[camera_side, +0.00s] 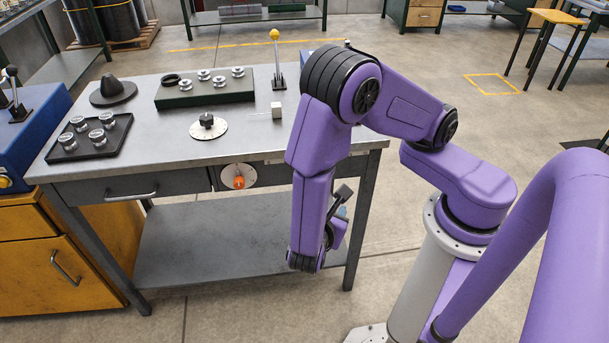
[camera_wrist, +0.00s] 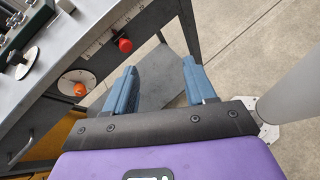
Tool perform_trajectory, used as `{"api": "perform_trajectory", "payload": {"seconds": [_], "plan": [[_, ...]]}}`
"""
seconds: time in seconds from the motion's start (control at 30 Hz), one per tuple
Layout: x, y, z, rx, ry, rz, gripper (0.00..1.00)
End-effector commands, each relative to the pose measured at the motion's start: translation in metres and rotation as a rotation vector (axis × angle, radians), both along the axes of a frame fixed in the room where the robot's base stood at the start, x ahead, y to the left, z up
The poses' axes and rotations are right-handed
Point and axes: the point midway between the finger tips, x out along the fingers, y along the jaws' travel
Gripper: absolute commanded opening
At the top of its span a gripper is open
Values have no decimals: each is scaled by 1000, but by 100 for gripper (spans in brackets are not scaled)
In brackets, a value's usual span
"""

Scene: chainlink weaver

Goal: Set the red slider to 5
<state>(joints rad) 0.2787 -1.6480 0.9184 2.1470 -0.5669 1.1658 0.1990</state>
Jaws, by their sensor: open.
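The red slider (camera_wrist: 125,45) is a round red knob on a scale along the table's front edge, seen in the wrist view. In the side view my arm hides the slider. My gripper (camera_wrist: 158,66) is open, its two blue fingers apart with nothing between them. It is in front of the table, apart from the slider, which appears beyond the left finger. In the side view my gripper is mostly hidden behind my forearm.
An orange knob on a round dial (camera_side: 230,178) is on the table front, left of the slider.

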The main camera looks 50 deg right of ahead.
Motion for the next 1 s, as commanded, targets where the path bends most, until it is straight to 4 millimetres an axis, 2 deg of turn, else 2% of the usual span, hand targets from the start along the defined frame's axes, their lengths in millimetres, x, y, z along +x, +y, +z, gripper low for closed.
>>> {"api": "perform_trajectory", "payload": {"seconds": [0.3,0.5,0.83,1.0], "plan": [[18,-2,-54,-316,-35,246,55],[27,-7,-80,-460,-51,381,55],[35,-15,-91,-528,-57,448,55],[49,-30,-91,-529,-55,443,55]]}}
